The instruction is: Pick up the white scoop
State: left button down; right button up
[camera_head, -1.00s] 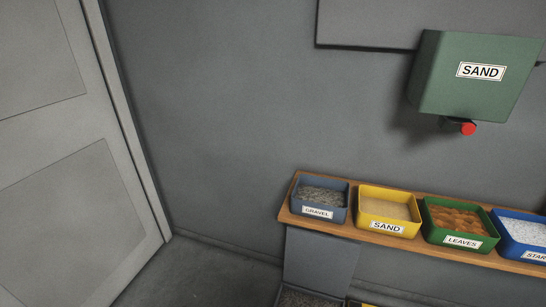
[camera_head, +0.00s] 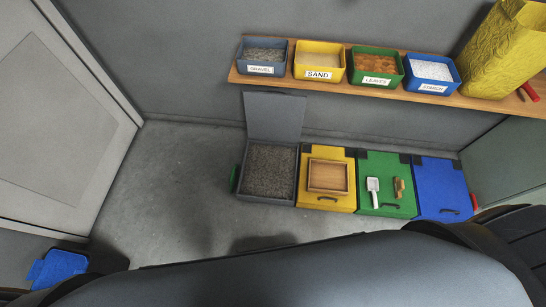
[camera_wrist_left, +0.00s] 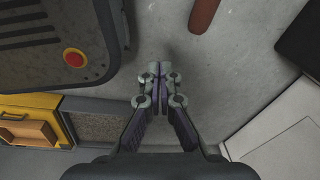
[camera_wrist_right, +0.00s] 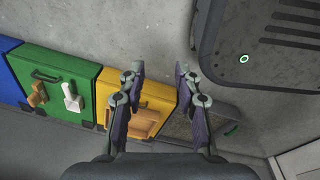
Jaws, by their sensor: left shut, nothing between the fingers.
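The white scoop (camera_head: 373,190) lies on the closed green bin lid (camera_head: 385,165), on its left part, with its handle toward the front. It also shows in the right wrist view (camera_wrist_right: 72,97). Neither gripper appears in the head view. My left gripper (camera_wrist_left: 160,72) is shut and empty over bare floor in the left wrist view. My right gripper (camera_wrist_right: 159,69) is open and empty in the right wrist view, apart from the scoop, which shows to its left.
A small brown tool (camera_head: 399,188) lies right of the scoop. The yellow bin (camera_head: 315,203) carries a wooden tray (camera_head: 328,176); the blue bin (camera_head: 443,190) is closed, the gravel bin (camera_head: 240,190) open. A shelf (camera_head: 390,94) with labelled boxes runs above.

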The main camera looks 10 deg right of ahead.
aim_at(372, 183)
jog(key=k+l, duration=0.2)
jog(key=z, duration=0.4)
jog(key=l+z, duration=0.15)
jog(key=z, duration=0.6)
jog(key=l+z, duration=0.15)
jog(key=z, duration=0.25)
jog(key=u, duration=1.65)
jog(key=z, duration=1)
